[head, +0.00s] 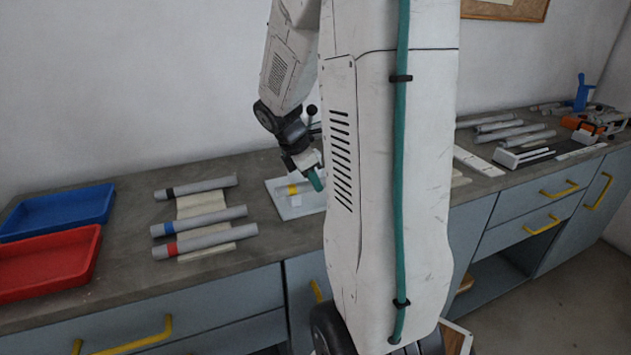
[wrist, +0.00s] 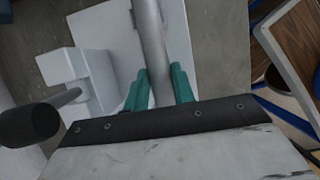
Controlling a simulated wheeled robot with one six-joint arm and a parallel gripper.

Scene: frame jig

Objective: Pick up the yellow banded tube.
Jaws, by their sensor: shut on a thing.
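The yellow banded tube (head: 292,190) is at the white plate (head: 285,211) on the bench in the head view, its yellow band to the left of my gripper (head: 316,181). In the wrist view the grey tube (wrist: 151,40) runs between the two teal fingers of my gripper (wrist: 159,84), which are shut on it. No yellow band shows in that view. The white plate (wrist: 105,30) is behind the tube there. Whether the tube touches the plate or is slightly above it, I cannot tell. My arm hides part of the plate in the head view.
Left of the plate lie tubes with a black band (head: 165,193), a blue band (head: 158,230) and a red band (head: 165,250). A blue tray (head: 60,210) and a red tray (head: 50,262) are farther left. A white block (wrist: 75,65) stands beside the tube in the wrist view.

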